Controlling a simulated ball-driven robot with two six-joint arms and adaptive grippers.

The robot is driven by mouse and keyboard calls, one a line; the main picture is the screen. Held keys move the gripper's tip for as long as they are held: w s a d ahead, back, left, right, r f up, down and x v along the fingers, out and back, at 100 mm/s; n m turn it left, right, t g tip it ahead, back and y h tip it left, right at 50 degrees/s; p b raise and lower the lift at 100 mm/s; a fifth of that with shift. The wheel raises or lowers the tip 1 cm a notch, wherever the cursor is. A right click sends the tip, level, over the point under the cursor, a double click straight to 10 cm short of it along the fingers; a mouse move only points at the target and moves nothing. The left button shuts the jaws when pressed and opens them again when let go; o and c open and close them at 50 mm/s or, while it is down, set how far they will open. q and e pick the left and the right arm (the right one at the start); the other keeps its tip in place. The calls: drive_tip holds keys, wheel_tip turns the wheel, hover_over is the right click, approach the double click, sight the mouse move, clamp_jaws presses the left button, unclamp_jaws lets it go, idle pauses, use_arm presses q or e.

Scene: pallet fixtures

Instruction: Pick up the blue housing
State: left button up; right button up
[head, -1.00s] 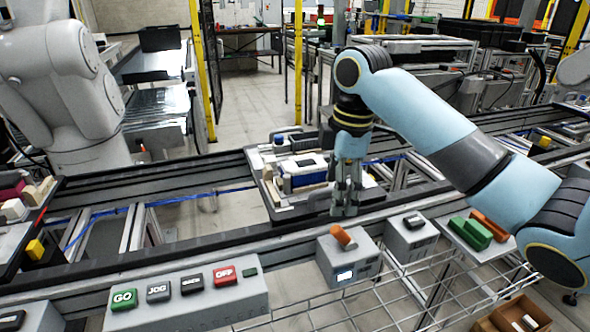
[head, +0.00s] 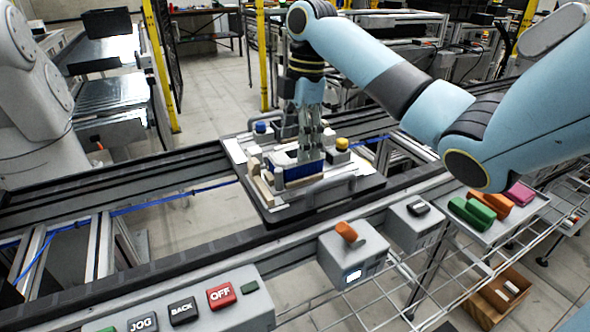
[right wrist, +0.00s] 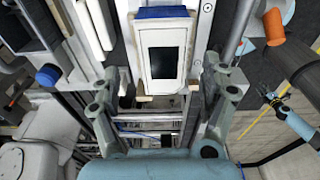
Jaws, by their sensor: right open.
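The blue housing (head: 303,171) sits in a fixture on the pallet (head: 250,186), in the middle of the head view. In the right wrist view the housing (right wrist: 165,13) shows a blue end and a white face with a dark window, at the top centre. My right gripper (head: 311,150) points down just above and behind the housing, partly covering it. In the right wrist view my right gripper (right wrist: 164,98) is open, one finger on each side of the housing's near end, nothing gripped. I cannot tell whether the fingers touch it. My left gripper is not in view.
The pallet rests on a dark conveyor rail (head: 140,268). It carries a blue knob (head: 261,127) and a yellow knob (head: 342,144). A button panel (head: 200,310) and an orange-switched box (head: 352,255) stand in front. A tray with green, orange and pink blocks (head: 470,213) lies right.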

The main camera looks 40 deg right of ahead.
sight(296, 153)
drive_tip(key=f, duration=0.4)
drive_tip(key=shift+s+a, duration=0.15)
drive_tip(key=shift+a, duration=0.15)
drive_tip(key=shift+f, duration=0.15)
drive_tip(key=shift+c, duration=0.7)
drive_tip(key=c, duration=1.1)
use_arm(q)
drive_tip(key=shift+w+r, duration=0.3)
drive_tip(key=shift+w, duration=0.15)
use_arm(e)
drive_tip(key=shift+c, duration=0.5)
